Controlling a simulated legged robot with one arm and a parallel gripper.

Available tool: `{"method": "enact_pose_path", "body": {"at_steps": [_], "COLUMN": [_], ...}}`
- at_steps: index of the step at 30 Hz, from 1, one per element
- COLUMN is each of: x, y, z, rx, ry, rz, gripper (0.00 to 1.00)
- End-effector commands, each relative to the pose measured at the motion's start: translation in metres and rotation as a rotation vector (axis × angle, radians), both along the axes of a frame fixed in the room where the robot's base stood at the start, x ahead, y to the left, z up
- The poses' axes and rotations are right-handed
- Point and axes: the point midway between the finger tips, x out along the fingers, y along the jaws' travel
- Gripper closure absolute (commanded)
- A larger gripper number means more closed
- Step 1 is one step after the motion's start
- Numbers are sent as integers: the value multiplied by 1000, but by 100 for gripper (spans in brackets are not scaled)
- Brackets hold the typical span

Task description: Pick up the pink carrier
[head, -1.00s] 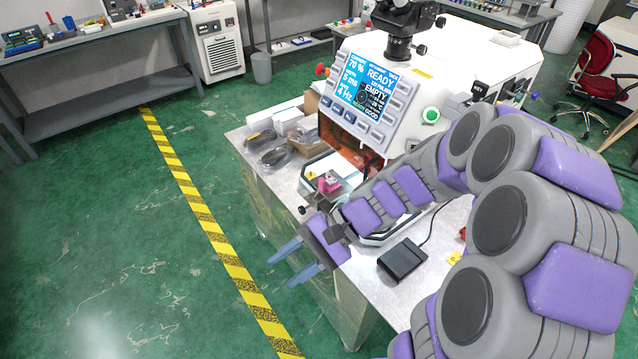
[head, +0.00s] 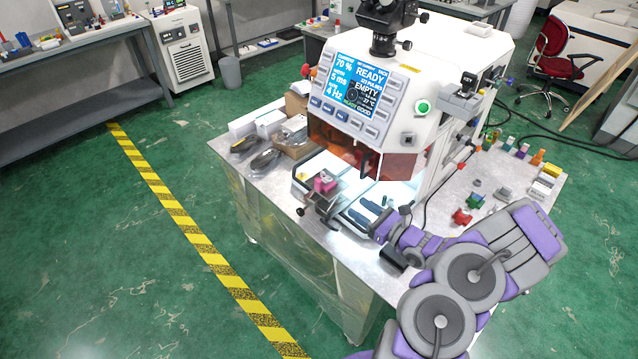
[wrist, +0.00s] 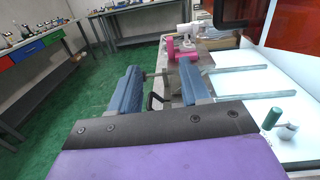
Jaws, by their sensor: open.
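The pink carrier (head: 325,182) sits on a small metal fixture (head: 319,200) at the front of the machine, on the left of its open work area. In the wrist view the pink carrier (wrist: 180,48) shows ahead, slightly right of the line between the fingers. My gripper (head: 359,211) is over the table's front part, to the right of the carrier and apart from it. In the wrist view my gripper (wrist: 158,74) is open, with nothing between its blue fingers.
The white machine (head: 440,70) with its lit screen stands behind the carrier. A black pedal-like box (head: 392,258) lies near my arm. Dark bagged items (head: 262,160) and boxes lie left. Small red and green parts (head: 462,217) lie right. Green floor is open at left.

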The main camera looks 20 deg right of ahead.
Motion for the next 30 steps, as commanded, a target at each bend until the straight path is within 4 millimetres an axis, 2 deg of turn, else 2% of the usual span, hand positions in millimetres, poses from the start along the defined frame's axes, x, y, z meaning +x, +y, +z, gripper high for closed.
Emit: {"method": "enact_pose_path", "body": {"at_steps": [1, 5, 8, 21, 24, 30], "x": [-3, -1, 12, 91, 103, 112], "y": [-6, -13, -9, 21, 26, 28], "z": [-7, -14, -16, -15, -14, -14], "rx": [14, 26, 26, 23, 21, 23], "ry": [11, 20, 22, 18, 17, 17], "rz": [-26, -54, -52, -48, -50, -52], "gripper": [53, 53, 53, 53, 53, 53]}}
